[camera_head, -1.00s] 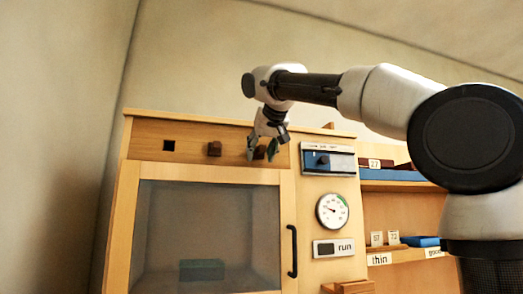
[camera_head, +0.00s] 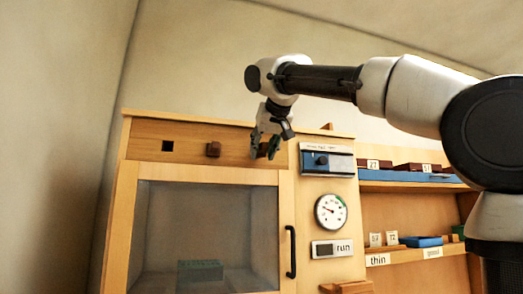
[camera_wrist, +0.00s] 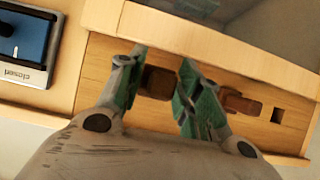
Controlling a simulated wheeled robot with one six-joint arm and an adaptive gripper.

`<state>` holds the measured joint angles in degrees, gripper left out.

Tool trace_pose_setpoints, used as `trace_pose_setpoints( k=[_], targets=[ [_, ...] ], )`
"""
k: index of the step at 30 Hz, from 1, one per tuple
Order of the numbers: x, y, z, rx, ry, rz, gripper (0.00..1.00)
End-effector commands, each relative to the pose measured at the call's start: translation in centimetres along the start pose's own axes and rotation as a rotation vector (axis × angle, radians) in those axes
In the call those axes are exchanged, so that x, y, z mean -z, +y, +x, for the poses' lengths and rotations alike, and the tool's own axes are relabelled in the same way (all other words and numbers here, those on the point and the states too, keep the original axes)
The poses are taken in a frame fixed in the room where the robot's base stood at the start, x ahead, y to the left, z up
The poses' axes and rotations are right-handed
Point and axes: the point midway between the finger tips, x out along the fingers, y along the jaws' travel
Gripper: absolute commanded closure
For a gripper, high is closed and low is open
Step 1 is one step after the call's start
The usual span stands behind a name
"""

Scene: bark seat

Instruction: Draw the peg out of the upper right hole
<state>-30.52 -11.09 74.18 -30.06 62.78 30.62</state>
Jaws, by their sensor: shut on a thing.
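A brown peg (camera_head: 263,150) is at the right end of the wooden panel (camera_head: 190,136) above the glazed door. My gripper (camera_head: 265,147) is shut on this peg, one finger on each side. In the wrist view the dark peg (camera_wrist: 157,83) shows between the green fingertips (camera_wrist: 158,88), with the panel behind it. I cannot tell how deep it sits in its hole, which is hidden. A second brown peg (camera_head: 213,149) sticks out in the middle of the panel. An empty square hole (camera_head: 167,146) is at the left.
To the right are a blue switch box (camera_head: 327,161), a round gauge (camera_head: 331,210) and a "run" plate (camera_head: 333,249). The door has a black handle (camera_head: 291,251). Shelves with labelled blocks stand further right. In the wrist view the second peg (camera_wrist: 240,102) is close beside one finger.

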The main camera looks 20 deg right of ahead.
Motion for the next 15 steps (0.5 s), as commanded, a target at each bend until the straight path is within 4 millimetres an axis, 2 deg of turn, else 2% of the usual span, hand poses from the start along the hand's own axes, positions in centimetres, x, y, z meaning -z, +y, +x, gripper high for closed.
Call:
trace_pose_setpoints(
  k=[15],
  targets=[
    [-1.4, 0.0, -2.6, 0.001, 0.001, -0.001, 0.94]
  ],
)
